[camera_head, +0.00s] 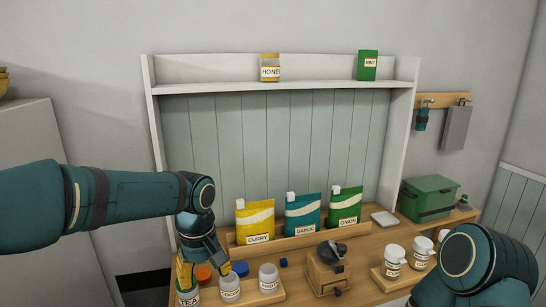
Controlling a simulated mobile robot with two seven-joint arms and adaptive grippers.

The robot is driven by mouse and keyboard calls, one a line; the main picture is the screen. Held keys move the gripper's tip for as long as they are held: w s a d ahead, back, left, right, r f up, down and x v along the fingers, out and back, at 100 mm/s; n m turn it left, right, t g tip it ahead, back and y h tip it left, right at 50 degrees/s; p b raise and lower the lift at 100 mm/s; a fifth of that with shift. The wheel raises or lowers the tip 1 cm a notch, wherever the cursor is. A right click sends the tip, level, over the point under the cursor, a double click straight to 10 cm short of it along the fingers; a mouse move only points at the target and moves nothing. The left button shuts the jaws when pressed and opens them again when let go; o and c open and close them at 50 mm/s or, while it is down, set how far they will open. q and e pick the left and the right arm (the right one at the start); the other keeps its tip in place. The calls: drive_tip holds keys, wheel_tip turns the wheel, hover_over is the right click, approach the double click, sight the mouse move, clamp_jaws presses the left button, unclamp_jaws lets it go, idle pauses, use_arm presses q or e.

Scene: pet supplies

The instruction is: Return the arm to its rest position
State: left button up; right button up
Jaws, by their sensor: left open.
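My left arm comes in from the left, and its wrist bends down over the left end of the counter. My left gripper (222,266) is open and points down just above a white labelled jar (230,290) on the left tray. I cannot tell whether the fingers touch the jar. No held object shows in it. My right arm (485,265) shows as a rounded dark teal link at the lower right; its gripper is out of view.
Near the left gripper stand another white jar (268,279), an orange lid (204,274) and a TEA container (188,292). Behind are curry (256,222), garlic (304,215) and onion (345,206) pouches. A grinder (328,270) stands mid-counter. A shelf (300,88) rises behind.

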use_arm(q)
drive_tip(key=d+f+m+h+b, duration=0.1)
drive_tip(key=d+f+m+h, duration=0.15)
drive_tip(key=f, duration=1.55)
drive_tip(key=s+f+m+t+b, duration=0.1)
drive_tip(key=s+f, duration=0.6)
drive_tip(key=f, duration=0.2)
drive_tip(key=s+d+f+h+b, duration=0.1)
drive_tip(key=s+f, duration=0.6)
drive_tip(key=f, duration=0.3)
drive_tip(key=shift+d+f+m+t, duration=0.15)
drive_tip(key=shift+d+m+t, duration=0.1)
drive_tip(key=shift+m+t, duration=0.15)
use_arm(e)
wheel_tip(320, 180, down, 4)
drive_tip(key=shift+a, duration=0.1)
